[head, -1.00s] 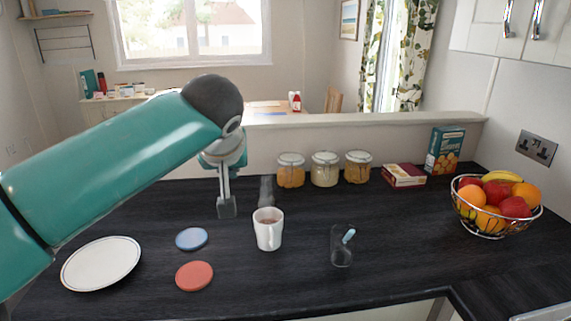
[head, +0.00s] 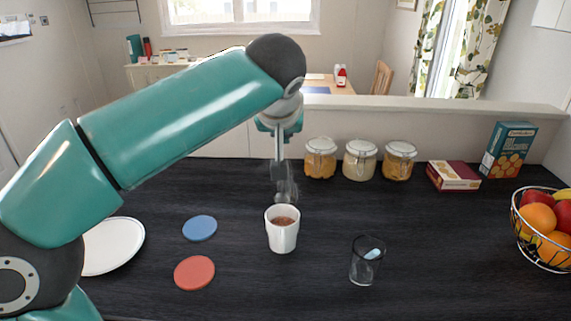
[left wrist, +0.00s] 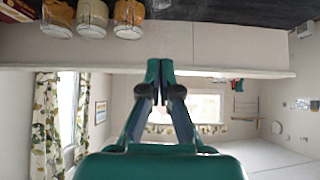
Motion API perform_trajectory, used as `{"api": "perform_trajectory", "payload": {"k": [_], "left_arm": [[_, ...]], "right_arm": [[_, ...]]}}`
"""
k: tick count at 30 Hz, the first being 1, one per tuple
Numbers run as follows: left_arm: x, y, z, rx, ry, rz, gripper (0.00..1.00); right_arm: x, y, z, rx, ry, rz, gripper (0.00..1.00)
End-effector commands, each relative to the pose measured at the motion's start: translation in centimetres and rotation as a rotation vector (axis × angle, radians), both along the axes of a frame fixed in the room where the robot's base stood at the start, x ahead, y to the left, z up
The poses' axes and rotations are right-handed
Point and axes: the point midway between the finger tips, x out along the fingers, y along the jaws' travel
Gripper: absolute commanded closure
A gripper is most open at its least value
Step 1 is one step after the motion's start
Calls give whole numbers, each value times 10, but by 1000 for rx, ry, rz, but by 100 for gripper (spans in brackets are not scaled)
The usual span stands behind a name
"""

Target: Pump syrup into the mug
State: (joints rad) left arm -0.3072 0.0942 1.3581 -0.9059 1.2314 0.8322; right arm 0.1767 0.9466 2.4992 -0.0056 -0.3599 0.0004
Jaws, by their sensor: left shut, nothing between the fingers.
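My right gripper is not in view.
A clear glass (head: 363,272) with a pale blue item stands right of the mug. Blue (head: 200,228) and red discs (head: 194,273) and a white plate (head: 114,247) lie left. Jars (head: 360,163), boxes (head: 453,176) and a fruit bowl (head: 541,240) stand behind and right.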

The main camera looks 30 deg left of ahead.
Motion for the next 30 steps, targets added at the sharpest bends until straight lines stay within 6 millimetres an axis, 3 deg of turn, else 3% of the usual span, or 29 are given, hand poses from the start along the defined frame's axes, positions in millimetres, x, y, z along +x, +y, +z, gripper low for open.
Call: {"api": "perform_trajectory", "payload": {"k": [8, 21, 30], "left_arm": [[11, 9, -15, 1, 4, 3, 100], [61, 40, -76, 0, 5, 4, 100], [59, 39, -108, 1, 0, 5, 100]], "right_arm": [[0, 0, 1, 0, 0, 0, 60], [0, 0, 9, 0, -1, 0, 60], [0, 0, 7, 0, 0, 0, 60]]}}
